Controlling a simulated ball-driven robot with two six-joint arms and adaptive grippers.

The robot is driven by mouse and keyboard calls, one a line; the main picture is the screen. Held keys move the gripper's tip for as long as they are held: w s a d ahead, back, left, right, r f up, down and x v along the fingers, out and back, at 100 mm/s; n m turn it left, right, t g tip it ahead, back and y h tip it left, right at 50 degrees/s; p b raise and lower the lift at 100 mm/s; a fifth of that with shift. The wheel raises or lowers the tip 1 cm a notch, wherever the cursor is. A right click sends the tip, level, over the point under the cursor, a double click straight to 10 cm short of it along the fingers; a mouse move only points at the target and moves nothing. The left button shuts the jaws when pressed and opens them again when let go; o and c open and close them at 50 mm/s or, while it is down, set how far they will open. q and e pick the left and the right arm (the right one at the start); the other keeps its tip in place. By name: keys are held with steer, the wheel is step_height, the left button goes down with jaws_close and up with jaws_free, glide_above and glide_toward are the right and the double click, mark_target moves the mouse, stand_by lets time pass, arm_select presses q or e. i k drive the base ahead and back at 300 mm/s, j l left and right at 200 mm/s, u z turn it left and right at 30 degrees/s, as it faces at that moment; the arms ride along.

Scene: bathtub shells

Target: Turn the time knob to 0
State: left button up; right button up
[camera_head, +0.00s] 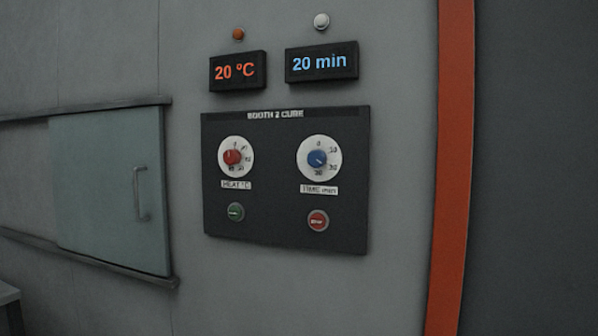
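The time knob (317,158) is a blue knob on a white dial, on the right side of a dark control panel (280,232). A label reading "TIME min" sits under it. Its pointer mark seems turned toward the lower right, away from the 0 at the top of the dial. The time display (322,62) above the panel reads "20 min" in blue. Neither of my grippers is in view.
A red heat knob (232,157) sits left of the time knob, under a "20 °C" display (238,72). A green button (236,212) and a red button (318,221) are below. A sliding glass door (105,190) is at left, an orange post (454,170) at right.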

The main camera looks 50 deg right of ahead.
mark_target(316, 158)
steer(key=z, duration=1.5)
